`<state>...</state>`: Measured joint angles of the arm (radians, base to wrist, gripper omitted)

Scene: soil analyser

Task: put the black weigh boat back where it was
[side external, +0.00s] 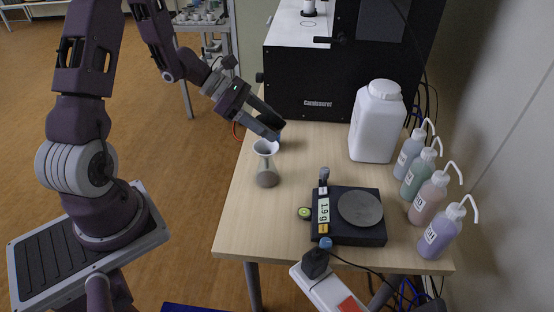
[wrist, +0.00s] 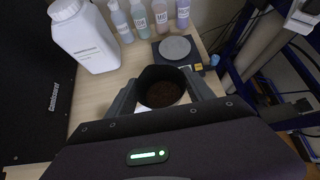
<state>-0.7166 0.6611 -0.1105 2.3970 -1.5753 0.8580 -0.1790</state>
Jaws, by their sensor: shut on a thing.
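My gripper (side external: 270,130) is above the table near its left edge, just over a flask with a white funnel-like mouth (side external: 266,148). In the wrist view its fingers (wrist: 162,92) are shut on the black weigh boat (wrist: 158,71), whose dark rim shows between them. Brown granular soil (wrist: 160,93) shows within that rim, with a white edge at its lower left. I cannot tell whether this soil lies in the boat or in the flask mouth below. In the side view the boat is hard to tell from the dark fingers.
A black balance (side external: 348,232) reading 1.9 g has an empty round pan (side external: 360,209). Several wash bottles (side external: 427,197) line the right edge. A white jug (side external: 377,122) stands before the black analyser (side external: 310,85). Table between flask and jug is clear.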

